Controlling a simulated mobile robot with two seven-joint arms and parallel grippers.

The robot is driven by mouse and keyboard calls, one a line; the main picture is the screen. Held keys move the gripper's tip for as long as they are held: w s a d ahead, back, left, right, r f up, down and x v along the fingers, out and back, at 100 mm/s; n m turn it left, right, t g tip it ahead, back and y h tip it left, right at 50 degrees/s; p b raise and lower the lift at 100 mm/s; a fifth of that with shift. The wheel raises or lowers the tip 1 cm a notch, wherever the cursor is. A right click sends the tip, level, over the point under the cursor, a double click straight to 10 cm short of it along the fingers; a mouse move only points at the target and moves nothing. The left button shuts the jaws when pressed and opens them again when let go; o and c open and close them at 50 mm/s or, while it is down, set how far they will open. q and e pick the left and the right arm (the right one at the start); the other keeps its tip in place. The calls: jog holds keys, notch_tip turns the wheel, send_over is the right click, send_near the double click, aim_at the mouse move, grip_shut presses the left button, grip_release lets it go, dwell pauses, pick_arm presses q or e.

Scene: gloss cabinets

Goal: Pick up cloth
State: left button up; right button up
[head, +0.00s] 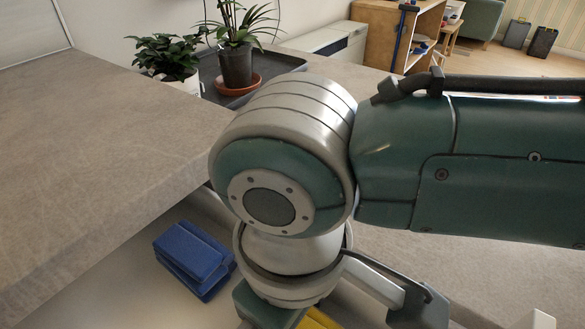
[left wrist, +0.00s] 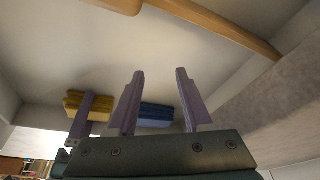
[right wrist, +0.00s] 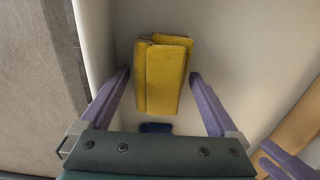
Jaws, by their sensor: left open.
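A folded yellow cloth (right wrist: 163,75) lies in a light-walled recess, seen in the right wrist view. My right gripper (right wrist: 160,76) is open, with one purple finger on each side of the cloth. The cloth also shows in the left wrist view (left wrist: 97,107) beside a right-gripper finger, and as a sliver in the head view (head: 319,319). A folded blue cloth (head: 193,259) lies in the same recess; it also shows in the left wrist view (left wrist: 157,113). My left gripper (left wrist: 159,75) is open and empty, with the blue cloth beyond its fingers. My right arm hides much of the head view.
A grey stone-look counter (head: 90,135) borders the recess. A wooden bar (left wrist: 215,28) crosses near my left gripper and shows at the right of the right wrist view (right wrist: 292,130). Potted plants (head: 237,68) stand on a dark tray at the back.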

jog(key=c, duration=1.1)
jog(key=shift+r, duration=0.1)
